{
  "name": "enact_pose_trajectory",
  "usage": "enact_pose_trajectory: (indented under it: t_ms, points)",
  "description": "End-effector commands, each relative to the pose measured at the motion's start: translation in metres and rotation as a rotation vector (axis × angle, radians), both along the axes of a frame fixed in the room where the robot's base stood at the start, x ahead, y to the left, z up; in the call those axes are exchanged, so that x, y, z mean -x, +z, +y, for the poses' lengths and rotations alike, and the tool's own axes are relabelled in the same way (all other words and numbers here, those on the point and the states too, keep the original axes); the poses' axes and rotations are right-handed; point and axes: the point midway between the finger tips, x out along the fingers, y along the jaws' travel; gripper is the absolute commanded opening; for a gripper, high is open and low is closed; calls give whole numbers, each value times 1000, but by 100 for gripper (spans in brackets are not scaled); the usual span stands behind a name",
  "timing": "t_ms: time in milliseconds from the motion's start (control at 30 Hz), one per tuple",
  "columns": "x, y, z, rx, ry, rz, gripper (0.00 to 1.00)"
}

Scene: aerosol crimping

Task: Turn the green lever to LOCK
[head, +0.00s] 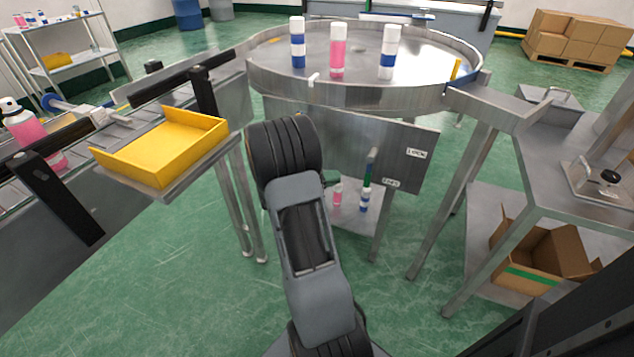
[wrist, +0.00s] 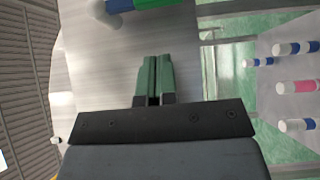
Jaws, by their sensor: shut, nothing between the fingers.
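The green lever (head: 367,174) is on the grey metal panel (head: 405,135) below the round table in the head view. It looks roughly upright, left of the LOCK label (head: 416,153) and of a lower label (head: 391,182). In the wrist view a green and blue bar (wrist: 150,4), probably the lever, is cut off by the top edge. My gripper (wrist: 155,58) is shut and empty, its fingertips apart from that bar with a gap between. In the head view my arm hides most of the gripper.
The round table (head: 330,95) carries several bottles. A yellow tray (head: 165,150) stands at the left. Small bottles stand on a low shelf (head: 355,218) beneath the panel. A workbench with an open cardboard box (head: 540,255) is at the right.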

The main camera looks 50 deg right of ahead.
Motion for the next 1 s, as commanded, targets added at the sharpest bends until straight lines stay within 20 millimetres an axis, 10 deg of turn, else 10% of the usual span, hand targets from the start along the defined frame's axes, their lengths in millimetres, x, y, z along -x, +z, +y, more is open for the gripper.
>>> enact_pose_trajectory:
  t_ms: [500,1000]
  points:
    - [45,1,-33,-1,4,0,0]
    - [49,0,-34,-1,5,1,0]
